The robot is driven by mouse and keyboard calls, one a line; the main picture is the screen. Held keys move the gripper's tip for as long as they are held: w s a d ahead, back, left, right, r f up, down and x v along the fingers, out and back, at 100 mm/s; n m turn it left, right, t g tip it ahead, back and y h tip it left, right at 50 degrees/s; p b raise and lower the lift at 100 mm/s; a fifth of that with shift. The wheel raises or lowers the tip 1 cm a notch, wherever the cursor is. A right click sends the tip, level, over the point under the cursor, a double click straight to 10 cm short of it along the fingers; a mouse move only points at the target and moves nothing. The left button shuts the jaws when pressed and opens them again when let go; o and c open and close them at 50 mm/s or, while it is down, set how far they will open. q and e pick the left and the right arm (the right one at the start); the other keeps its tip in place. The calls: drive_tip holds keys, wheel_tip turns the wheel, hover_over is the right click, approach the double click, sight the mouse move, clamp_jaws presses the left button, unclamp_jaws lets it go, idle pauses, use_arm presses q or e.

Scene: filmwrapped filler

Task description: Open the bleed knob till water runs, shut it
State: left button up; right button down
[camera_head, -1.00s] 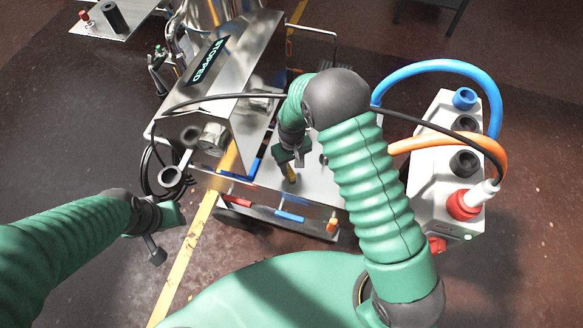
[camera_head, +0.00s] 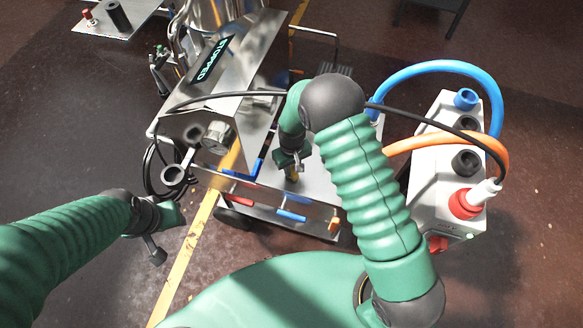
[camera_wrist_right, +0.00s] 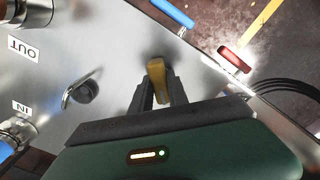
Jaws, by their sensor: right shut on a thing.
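A brass-yellow piece, apparently the bleed knob (camera_wrist_right: 156,72), stands on the steel panel (camera_wrist_right: 110,45). My right gripper (camera_wrist_right: 158,92) is shut on it, one dark finger on each side, in the right wrist view. In the head view my right gripper (camera_head: 292,166) points down at the panel, with a bit of yellow under its fingers. I see no running water in either view. My left gripper (camera_head: 153,240) hangs over the floor at the left, away from the machine; its fingers are too unclear to judge.
A small lever (camera_wrist_right: 82,92) and pipes marked OUT and IN lie left of my right gripper in the wrist view. A hose box (camera_head: 432,178) stands right. The display (camera_head: 214,58) reads STOPPED.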

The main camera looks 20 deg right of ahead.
drive_tip(key=shift+m, duration=0.4)
drive_tip(key=m+p, duration=0.1)
drive_tip(key=m, duration=0.2)
drive_tip(key=shift+w+r, duration=0.1)
drive_tip(key=m+p, duration=0.1)
drive_tip(key=m, duration=0.3)
drive_tip(key=shift+m, duration=0.3)
drive_tip(key=m+p, duration=0.1)
drive_tip(key=m, duration=0.3)
drive_tip(key=shift+m+p, duration=0.4)
drive_tip(key=shift+m, duration=1.9)
drive_tip(key=c, duration=1.3)
unclamp_jaws()
